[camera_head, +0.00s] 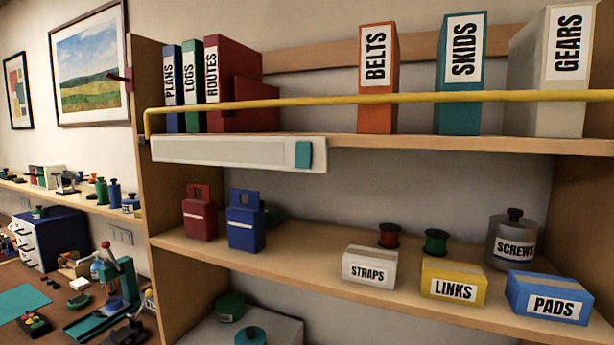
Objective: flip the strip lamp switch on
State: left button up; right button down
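The strip lamp (225,152) is a long pale bar fixed under the front edge of the upper shelf, left of the middle. Its teal switch (304,155) sits near the bar's right end. The lamp's face looks grey and unlit. I cannot tell the switch's position from its shape. Neither of my grippers shows in the head view.
A yellow rail (400,98) runs across the upper shelf (450,143), in front of several binders. Below, the middle shelf (300,262) holds red and blue canisters, spools and labelled boxes. The space before the lamp is clear. A workbench (55,292) stands at the left.

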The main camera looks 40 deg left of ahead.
aim_at(303, 148)
jog(key=u, duration=1.75)
